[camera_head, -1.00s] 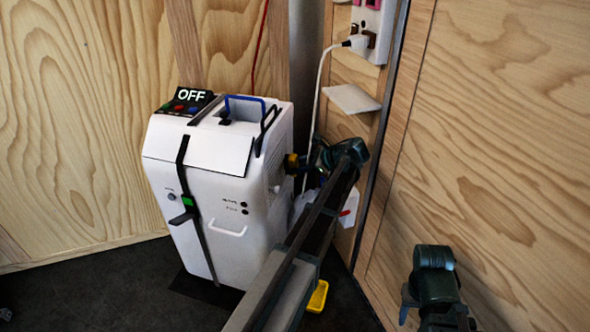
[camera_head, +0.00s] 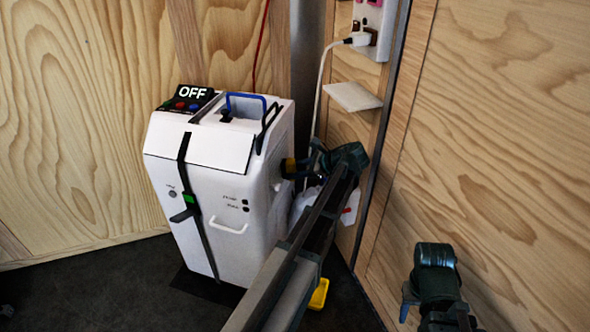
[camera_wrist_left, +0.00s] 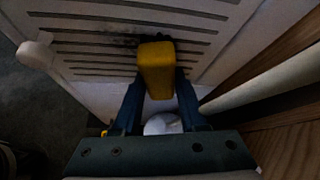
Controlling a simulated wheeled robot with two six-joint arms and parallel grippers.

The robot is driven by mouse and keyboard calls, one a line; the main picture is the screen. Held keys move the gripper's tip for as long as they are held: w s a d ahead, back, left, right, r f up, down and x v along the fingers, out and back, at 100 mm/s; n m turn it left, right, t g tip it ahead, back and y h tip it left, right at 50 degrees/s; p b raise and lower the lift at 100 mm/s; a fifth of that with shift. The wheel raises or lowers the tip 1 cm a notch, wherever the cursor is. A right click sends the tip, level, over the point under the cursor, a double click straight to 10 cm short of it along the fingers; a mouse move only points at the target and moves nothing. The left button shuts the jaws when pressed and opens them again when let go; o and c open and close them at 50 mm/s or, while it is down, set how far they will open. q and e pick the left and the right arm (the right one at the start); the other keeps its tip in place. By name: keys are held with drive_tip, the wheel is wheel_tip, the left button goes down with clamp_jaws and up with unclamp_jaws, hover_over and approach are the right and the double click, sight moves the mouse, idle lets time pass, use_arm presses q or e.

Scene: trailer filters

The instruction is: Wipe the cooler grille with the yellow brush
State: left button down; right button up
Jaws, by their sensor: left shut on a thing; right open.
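The white cooler (camera_head: 205,180) stands on the dark floor with a black "OFF" display (camera_head: 190,97) on top. Its grille (camera_wrist_left: 90,42), a white side panel with dark slots, shows in the left wrist view. A dark smudge lies on the slots around the brush head. My left gripper (camera_head: 302,168) is at the cooler's right side. In the wrist view its fingers (camera_wrist_left: 158,100) are shut on the yellow brush (camera_wrist_left: 156,68). The brush's far end is against or very near the grille; contact is hard to tell. My right gripper (camera_head: 408,300) is low at the right, open, away from the cooler.
A white cord (camera_head: 318,100) hangs from the wall outlet (camera_head: 372,28) behind my left gripper. A small white shelf (camera_head: 352,97) juts from the wall. A yellow object (camera_head: 318,294) lies on the floor. A wooden wall (camera_head: 480,130) bounds the right side.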

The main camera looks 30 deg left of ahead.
use_arm(q)
drive_tip(key=shift+s+d, duration=0.2)
drive_tip(key=shift+s, duration=0.7)
drive_tip(key=shift+s+d, duration=0.2)
drive_tip(key=shift+s, duration=0.7)
drive_tip(key=s, duration=0.1)
drive_tip(key=s+r+p, duration=0.1)
drive_tip(key=s, duration=0.1)
drive_tip(key=shift+s+d+r, duration=0.15)
drive_tip(key=shift+d+r, duration=0.05)
drive_tip(key=shift+d, duration=0.2)
drive_tip(key=shift+w+a, duration=0.25)
drive_tip(key=shift+w, duration=0.65)
drive_tip(key=shift+w+a, duration=0.25)
drive_tip(key=shift+w, duration=0.6)
drive_tip(key=shift+w, duration=0.15)
drive_tip(key=shift+w+a, duration=0.15)
drive_tip(key=shift+w, duration=0.65)
drive_tip(key=shift+w+a, duration=0.15)
drive_tip(key=shift+w, duration=0.65)
